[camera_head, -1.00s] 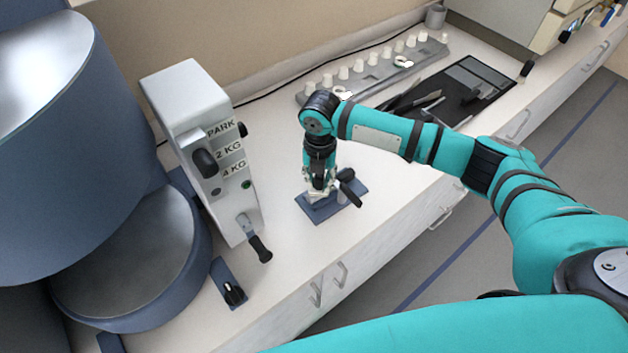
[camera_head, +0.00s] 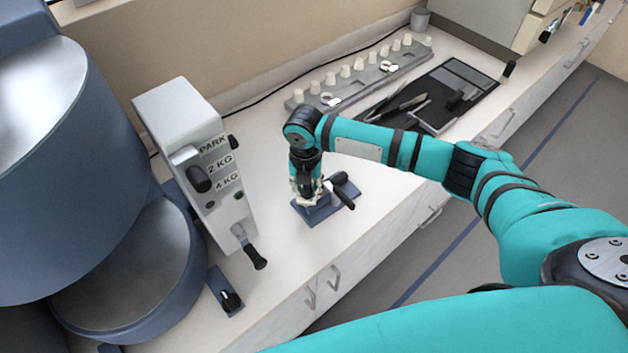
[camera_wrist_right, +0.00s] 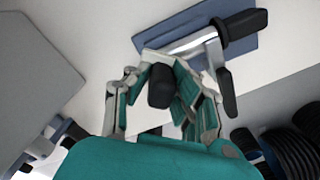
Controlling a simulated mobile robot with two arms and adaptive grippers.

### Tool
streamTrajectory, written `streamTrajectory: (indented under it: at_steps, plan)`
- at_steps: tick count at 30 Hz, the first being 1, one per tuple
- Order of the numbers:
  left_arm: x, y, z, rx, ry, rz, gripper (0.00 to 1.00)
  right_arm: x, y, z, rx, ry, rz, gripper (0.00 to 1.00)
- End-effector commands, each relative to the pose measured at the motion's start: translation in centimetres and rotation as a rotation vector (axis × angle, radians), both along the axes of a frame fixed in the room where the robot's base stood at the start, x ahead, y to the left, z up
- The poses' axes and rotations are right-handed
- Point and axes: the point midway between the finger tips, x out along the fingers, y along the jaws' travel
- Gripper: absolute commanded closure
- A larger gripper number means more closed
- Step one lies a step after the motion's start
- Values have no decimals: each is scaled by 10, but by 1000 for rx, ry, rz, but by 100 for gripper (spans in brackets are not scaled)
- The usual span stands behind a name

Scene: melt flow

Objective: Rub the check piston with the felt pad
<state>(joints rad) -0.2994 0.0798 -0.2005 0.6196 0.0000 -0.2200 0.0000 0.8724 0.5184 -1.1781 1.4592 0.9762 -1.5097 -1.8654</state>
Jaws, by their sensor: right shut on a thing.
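The check piston, a metal rod with black handle parts (camera_head: 343,196), lies on a blue plate (camera_head: 322,215) on the counter. In the right wrist view its metal rod (camera_wrist_right: 193,44) runs toward a black grip (camera_wrist_right: 246,24). My right gripper (camera_head: 307,196) is over the left part of the plate, close beside the piston. It is shut on a dark knob (camera_wrist_right: 161,86) with a pale block beyond it, which looks like the felt pad. Whether the pad touches the rod is hard to tell. My left gripper is not in view.
A grey lever box (camera_head: 190,130) marked PARK, 2 KG and 4 KG stands to the left, beside a large blue machine (camera_head: 60,160). A rack of white pieces (camera_head: 365,78) and a black tool tray (camera_head: 455,110) lie behind my right arm. Counter between is clear.

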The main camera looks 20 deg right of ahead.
Motion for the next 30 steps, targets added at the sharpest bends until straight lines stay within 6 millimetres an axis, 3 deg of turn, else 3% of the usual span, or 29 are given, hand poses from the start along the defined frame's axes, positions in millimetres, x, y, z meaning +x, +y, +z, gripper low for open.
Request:
streamTrajectory:
  at_steps: [13,30]
  plan:
    - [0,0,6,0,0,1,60,-2,5,4,3,1,1,100]
    - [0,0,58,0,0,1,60,-2,5,60,4,1,1,100]
